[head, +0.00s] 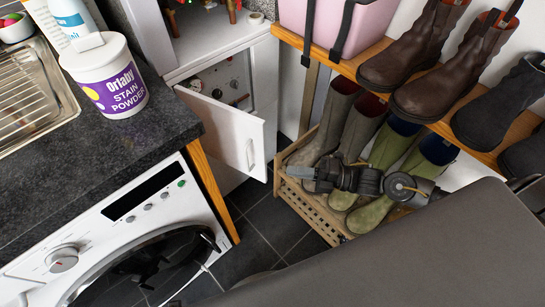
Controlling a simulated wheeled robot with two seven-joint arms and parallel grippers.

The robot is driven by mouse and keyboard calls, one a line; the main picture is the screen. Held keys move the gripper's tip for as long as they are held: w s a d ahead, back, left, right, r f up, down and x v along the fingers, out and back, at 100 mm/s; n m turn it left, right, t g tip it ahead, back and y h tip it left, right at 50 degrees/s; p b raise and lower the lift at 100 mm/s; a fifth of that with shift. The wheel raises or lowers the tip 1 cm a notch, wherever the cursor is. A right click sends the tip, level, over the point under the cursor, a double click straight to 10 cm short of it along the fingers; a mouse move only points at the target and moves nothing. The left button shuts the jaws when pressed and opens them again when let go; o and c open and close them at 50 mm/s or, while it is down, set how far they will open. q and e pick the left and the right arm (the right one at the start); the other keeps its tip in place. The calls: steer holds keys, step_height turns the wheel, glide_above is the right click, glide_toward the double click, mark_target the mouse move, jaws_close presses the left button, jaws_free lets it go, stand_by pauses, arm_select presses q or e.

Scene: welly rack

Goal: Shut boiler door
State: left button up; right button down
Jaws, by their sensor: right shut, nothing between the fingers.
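The white boiler door (228,128) stands ajar in the head view. It swings out from its left side, and its handle (250,153) is near its free right edge. Behind it the boiler's front (232,80) shows, with a gauge and knobs. My right gripper (291,172) is shut and empty. It is to the right of the door's free edge, apart from it in the picture, and in front of the boots on the low rack. My left gripper is not in view.
A wooden welly rack (306,209) with several boots stands at the right, close around my right arm. A washing machine (130,235) and a dark worktop (95,135) with a stain powder tub (105,80) are at the left. Dark tiled floor (270,225) is clear between them.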

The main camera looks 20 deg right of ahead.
mark_target(265, 159)
steer(key=w+a+p, duration=0.1)
steer(key=w+a, duration=0.5)
steer(key=shift+w+a, duration=0.4)
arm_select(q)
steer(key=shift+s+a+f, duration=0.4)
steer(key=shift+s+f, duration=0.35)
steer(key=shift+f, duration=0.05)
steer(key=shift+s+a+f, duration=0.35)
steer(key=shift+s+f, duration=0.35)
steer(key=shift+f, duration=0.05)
arm_select(e)
steer(key=shift+w+d, duration=0.5)
steer(key=shift+d, duration=0.15)
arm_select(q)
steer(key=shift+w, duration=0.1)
arm_select(e)
steer(key=shift+d+f, duration=0.1)
